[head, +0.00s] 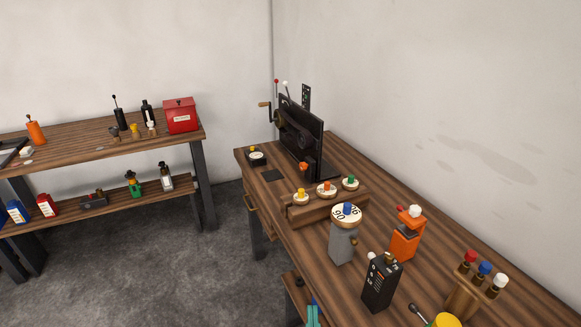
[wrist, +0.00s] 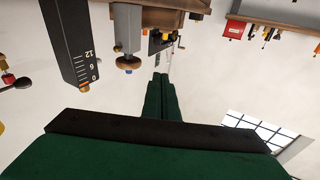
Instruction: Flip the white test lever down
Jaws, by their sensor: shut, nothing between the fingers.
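The white test lever (head: 285,83) is a thin stalk with a white knob. It sticks up from the top of the black upright machine (head: 301,128) at the back of the right bench, beside a red-knobbed lever (head: 276,82). My gripper (wrist: 161,77) shows in the wrist view with long dark green fingers, shut together and empty. The wrist picture looks upside down, with the benches at the top. The fingers point toward the far machine, apart from it. The white lever is too small to make out there.
On the right bench (head: 262,218), a dial-topped grey post (head: 342,240), a black scale box (head: 381,282) and an orange device (head: 406,236) stand in front of the machine. A wooden crank handle (head: 264,104) juts left from it. Open floor (head: 170,270) lies left of the bench.

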